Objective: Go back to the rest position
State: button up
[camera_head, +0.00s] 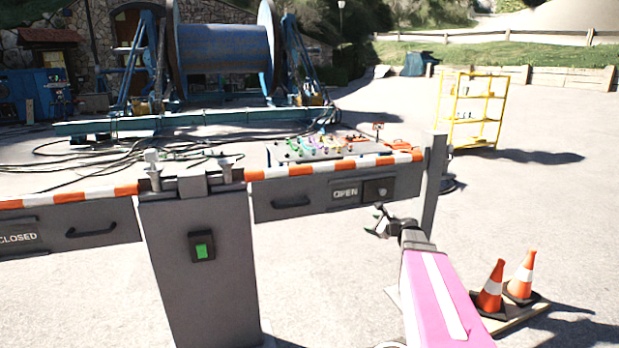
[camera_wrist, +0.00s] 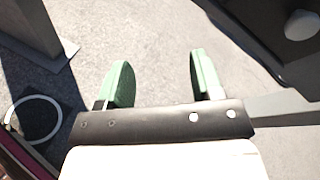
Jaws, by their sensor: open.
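My gripper (camera_head: 379,222) is at the end of my pink and white arm, in front of the right panel of a grey barrier. In the wrist view its two green fingers (camera_wrist: 158,82) stand wide apart with bare paving between them. It is open and empty. The panel marked OPEN (camera_head: 311,199) is just behind and left of it in the head view. I cannot tell the exact gap between them.
A grey post (camera_head: 198,265) with a green button and a thinner post (camera_head: 434,185) hold the striped barrier. Traffic cones (camera_head: 491,287) stand on a board at right. A yellow shelf (camera_head: 474,108), cable reel (camera_head: 223,50) and loose cables lie beyond. Paving at far right is clear.

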jog(key=s+a+f+n+g+h, duration=0.2)
jog(key=s+f+n+g, duration=0.2)
jog(key=s+n, duration=0.3)
jog(key=s+a+f+n+g+h, duration=0.3)
jog(key=s+n, duration=0.5)
jog(key=s, duration=0.3)
jog(key=s+a+f+n+g+h, duration=0.3)
jog(key=s+f+n+g, duration=0.2)
jog(key=s+f+n, duration=0.2)
jog(key=shift+s+f, duration=0.3)
jog(key=shift+s, duration=0.75)
